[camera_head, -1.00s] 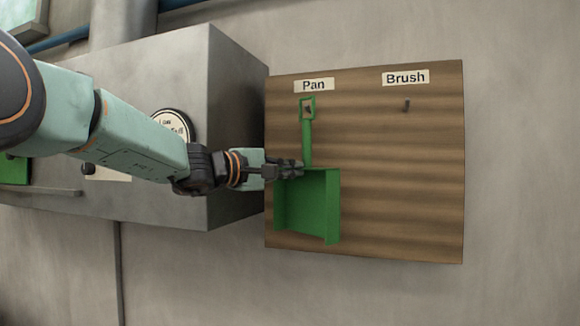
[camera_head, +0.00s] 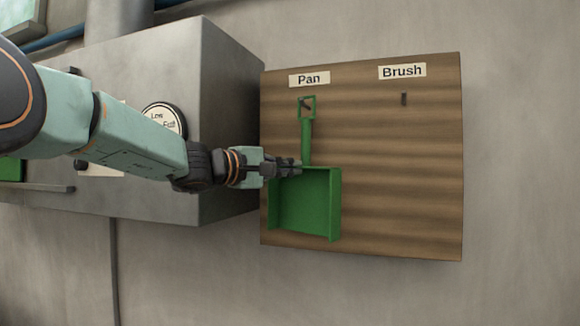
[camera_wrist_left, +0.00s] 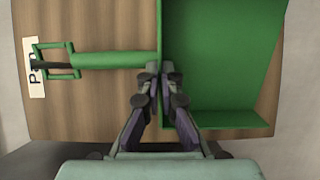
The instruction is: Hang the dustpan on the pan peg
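The green dustpan (camera_head: 306,203) is upright in front of the wooden board, handle up and scoop below. Its handle loop (camera_head: 313,106) is around the dark pan peg (camera_head: 305,103) under the "Pan" label (camera_head: 309,79). The peg also shows through the loop in the left wrist view (camera_wrist_left: 45,65). My left gripper (camera_head: 297,166) is shut on the scoop's upper wall, beside the handle base. In the left wrist view its fingertips (camera_wrist_left: 160,72) lie on both sides of that wall. My right gripper is not in view.
The wooden board (camera_head: 405,190) has an empty brush peg (camera_head: 404,98) under the "Brush" label (camera_head: 402,71). A grey box-shaped unit (camera_head: 225,110) stands out from the wall just left of the board, behind my left arm. The wall right of the board is clear.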

